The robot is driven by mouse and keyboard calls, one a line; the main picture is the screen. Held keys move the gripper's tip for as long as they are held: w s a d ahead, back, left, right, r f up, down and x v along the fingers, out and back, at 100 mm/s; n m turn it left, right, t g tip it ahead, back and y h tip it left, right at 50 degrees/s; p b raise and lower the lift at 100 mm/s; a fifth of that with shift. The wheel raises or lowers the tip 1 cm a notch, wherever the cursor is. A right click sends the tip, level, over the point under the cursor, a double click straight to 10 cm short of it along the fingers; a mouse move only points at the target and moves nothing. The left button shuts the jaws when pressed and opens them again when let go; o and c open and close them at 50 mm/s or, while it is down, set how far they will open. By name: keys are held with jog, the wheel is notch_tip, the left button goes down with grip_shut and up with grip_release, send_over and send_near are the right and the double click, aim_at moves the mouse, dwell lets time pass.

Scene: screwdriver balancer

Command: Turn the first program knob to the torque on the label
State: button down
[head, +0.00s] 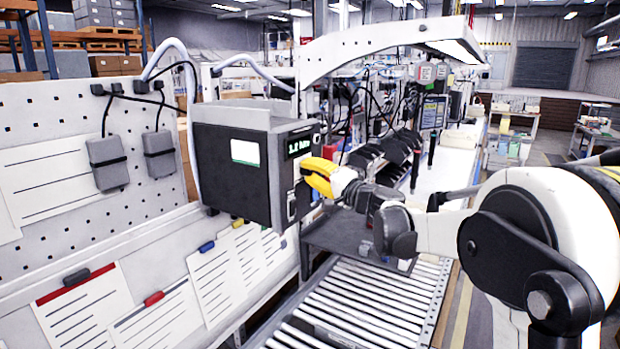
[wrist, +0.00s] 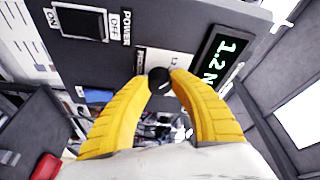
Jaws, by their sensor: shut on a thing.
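The dark grey control box (head: 232,165) hangs above the bench in the head view. Its green display (head: 299,145) shows about 1.2 Nm; in the wrist view the display (wrist: 222,62) reads 1.2 N, the rest cut off. A small black knob (wrist: 158,78) sits on the panel beside the display. The yellow fingers of my gripper (wrist: 159,84) are shut on it, one on each side. In the head view my gripper (head: 312,177) meets the box front and hides the knob. A white label (head: 245,152) is on the box side, too small to read.
A power switch (wrist: 80,22) marked ON and OFF is on the same panel. A hooded lamp arm (head: 400,35) arches above the box. A roller conveyor (head: 360,310) runs below. A pegboard with papers (head: 60,190) stands left.

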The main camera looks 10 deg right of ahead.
jog(key=shift+n+b, duration=0.3)
jog(key=shift+n, duration=0.3)
jog(key=c, duration=1.4)
grip_release()
jog(key=v, duration=1.2)
jog(key=shift+f, duration=0.15)
